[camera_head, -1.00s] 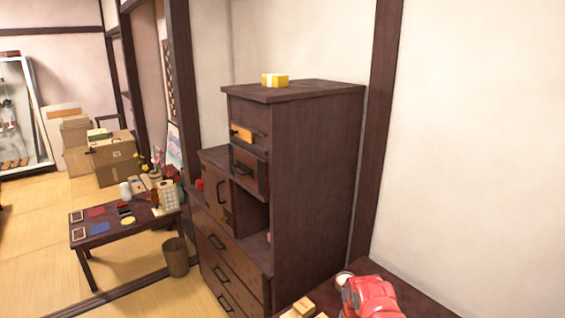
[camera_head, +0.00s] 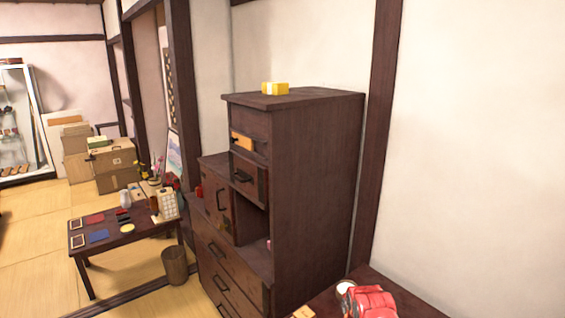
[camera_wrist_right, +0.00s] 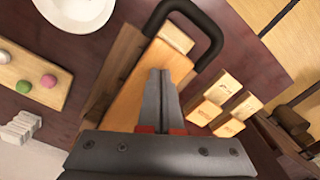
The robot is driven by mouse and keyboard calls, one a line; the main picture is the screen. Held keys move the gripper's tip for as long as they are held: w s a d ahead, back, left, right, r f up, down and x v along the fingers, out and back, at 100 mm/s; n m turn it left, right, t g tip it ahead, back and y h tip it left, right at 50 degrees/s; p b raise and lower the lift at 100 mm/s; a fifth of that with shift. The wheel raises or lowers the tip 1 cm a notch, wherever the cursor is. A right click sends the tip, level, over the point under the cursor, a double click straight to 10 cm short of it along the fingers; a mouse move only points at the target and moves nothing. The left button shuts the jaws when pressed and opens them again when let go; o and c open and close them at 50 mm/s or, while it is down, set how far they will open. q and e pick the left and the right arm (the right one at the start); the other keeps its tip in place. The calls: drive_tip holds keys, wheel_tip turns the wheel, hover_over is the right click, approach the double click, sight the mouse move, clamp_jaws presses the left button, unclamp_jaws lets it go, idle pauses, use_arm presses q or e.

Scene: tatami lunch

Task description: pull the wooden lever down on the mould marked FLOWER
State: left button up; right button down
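In the right wrist view my right gripper (camera_wrist_right: 160,75) points away from the camera with its two grey fingers together, over or in front of a light wooden piece (camera_wrist_right: 128,98). A dark, bent handle-like bar (camera_wrist_right: 213,32) arches beside that piece. Several small light wooden blocks (camera_wrist_right: 240,105) lie to the right; their marks are too small to read. I cannot make out the word FLOWER or tell which piece is the lever. Contact between fingers and wood is unclear. My left gripper is not in view. In the head view only a sliver of light wood (camera_head: 303,312) shows at the bottom edge.
In the wrist view a white plate (camera_wrist_right: 75,12) and a board (camera_wrist_right: 25,98) with coloured sweets lie left. In the head view a red object (camera_head: 369,302) and a white bowl (camera_head: 345,287) stand on the low front table, beside a tall dark cabinet (camera_head: 318,190).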

drive_tip(key=shift+s+f, duration=0.15)
drive_tip(key=shift+r+p, duration=0.4)
drive_tip(key=shift+w+r+p, duration=0.2)
drive_tip(key=shift+r+p, duration=1.7)
drive_tip(key=shift+r, duration=1.3)
drive_tip(key=shift+f, duration=0.1)
